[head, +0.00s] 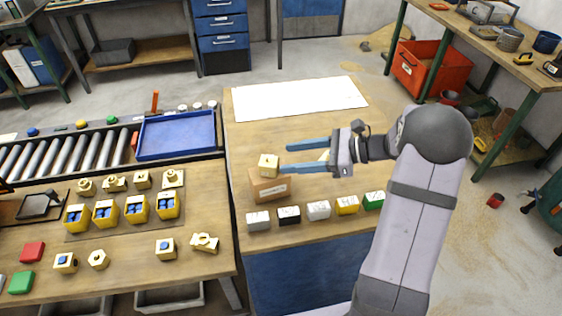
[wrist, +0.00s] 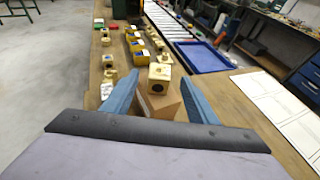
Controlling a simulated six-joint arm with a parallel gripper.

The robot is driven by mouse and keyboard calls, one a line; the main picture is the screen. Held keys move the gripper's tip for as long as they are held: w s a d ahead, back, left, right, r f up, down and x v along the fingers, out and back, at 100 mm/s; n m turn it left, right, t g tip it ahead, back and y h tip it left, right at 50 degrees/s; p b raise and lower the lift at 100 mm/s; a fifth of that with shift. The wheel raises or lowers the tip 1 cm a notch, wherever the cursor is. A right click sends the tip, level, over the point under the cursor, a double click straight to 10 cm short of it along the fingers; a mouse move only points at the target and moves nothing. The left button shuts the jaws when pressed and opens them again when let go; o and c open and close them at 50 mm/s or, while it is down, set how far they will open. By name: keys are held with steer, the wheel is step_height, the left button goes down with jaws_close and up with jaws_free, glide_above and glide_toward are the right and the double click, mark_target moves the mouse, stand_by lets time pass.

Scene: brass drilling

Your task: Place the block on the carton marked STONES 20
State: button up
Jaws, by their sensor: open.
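A brass-yellow block (head: 268,165) with a dark round hole sits on top of a brown cardboard carton (head: 270,189) on the right-hand table. The carton's front has a small printed label, too small to read. In the wrist view the block (wrist: 160,77) stands on the carton (wrist: 163,108), beyond and between the blue fingers. My gripper (head: 287,159) is open and empty, its fingers pointing left with the tips just right of the block. It appears clear of the block; the gap also shows in the wrist view (wrist: 158,82).
A row of small labelled boxes (head: 318,210) lies in front of the carton. A white sheet (head: 298,98) lies at the back of the table. A blue tray (head: 177,136), a roller conveyor (head: 62,154) and several brass parts are to the left. A yellow piece (head: 324,155) shows behind my fingers.

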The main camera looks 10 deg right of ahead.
steer(key=b+v, duration=0.1)
steer(key=v, duration=0.5)
steer(key=shift+d, duration=0.2)
steer(key=shift+s+a, duration=0.1)
steer(key=shift+s, duration=0.05)
steer(key=s+a+f+n+g+h, duration=0.5)
steer(key=s+a+f+n, duration=0.25)
steer(key=s, duration=0.35)
steer(key=s+d+f+n+h, duration=0.1)
steer(key=s+f+n+h, duration=0.3)
steer(key=s+n+h, duration=0.4)
steer(key=s+n, duration=0.2)
steer(key=n, duration=0.5)
steer(key=shift+d+f, duration=0.2)
steer(key=shift+d, duration=0.05)
